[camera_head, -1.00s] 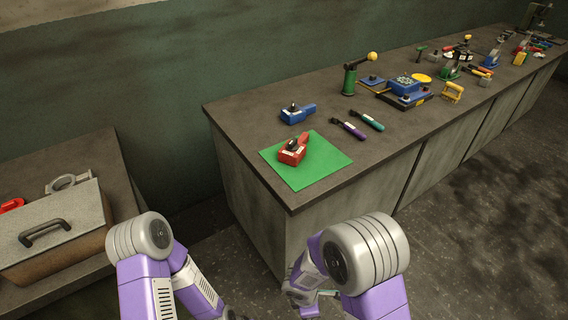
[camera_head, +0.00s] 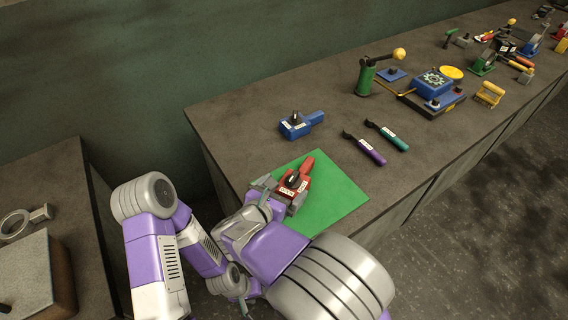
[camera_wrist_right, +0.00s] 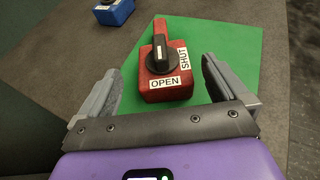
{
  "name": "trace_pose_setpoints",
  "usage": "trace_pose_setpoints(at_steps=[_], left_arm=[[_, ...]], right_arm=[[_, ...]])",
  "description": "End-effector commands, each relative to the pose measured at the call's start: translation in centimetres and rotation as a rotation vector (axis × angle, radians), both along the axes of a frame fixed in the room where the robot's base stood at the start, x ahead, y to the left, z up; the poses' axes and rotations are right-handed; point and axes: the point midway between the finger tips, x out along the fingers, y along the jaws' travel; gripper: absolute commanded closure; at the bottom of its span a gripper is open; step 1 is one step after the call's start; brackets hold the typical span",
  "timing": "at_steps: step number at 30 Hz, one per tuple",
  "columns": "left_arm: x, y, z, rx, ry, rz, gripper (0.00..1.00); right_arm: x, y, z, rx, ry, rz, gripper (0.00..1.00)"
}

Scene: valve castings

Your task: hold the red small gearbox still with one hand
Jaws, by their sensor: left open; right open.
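The red small gearbox (camera_head: 305,172) lies on a green mat (camera_head: 336,194) near the bench's front corner. In the right wrist view the red gearbox (camera_wrist_right: 174,84) shows a black knob, OPEN and SHUT labels and a handle pointing away. My right gripper (camera_head: 279,194) is open. In the right wrist view its fingers (camera_wrist_right: 160,72) are spread to either side of the gearbox's near end, with green mat showing between each finger and the red body. My left gripper (camera_head: 240,300) is open, low beside the bench, away from the gearbox and partly hidden by my arm.
A blue gearbox (camera_head: 300,124) stands behind the mat. Purple (camera_head: 366,149) and teal (camera_head: 386,135) handled tools lie to the right. A green post with a yellow-knobbed lever (camera_head: 367,76) and a blue device (camera_head: 433,85) stand farther along. A box (camera_head: 30,275) is on the left table.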

Motion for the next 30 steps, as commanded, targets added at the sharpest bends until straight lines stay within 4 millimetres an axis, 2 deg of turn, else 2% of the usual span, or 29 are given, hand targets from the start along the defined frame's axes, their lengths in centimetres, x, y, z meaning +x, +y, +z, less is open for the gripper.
trace_pose_setpoints(at_steps=[16,28,30], left_arm=[[0.0,0.0,-2.2,0.000,0.001,0.001,0.55],[0.0,0.0,-2.3,0.000,0.000,0.001,0.55],[0.0,0.0,-2.3,0.000,0.000,0.001,0.55]], right_arm=[[5.5,-2.9,-2.8,0.000,0.001,-0.003,0.00],[6.2,-3.2,-3.0,0.001,0.002,-0.001,0.00],[6.2,-3.2,-3.0,0.001,0.002,-0.001,0.11]])
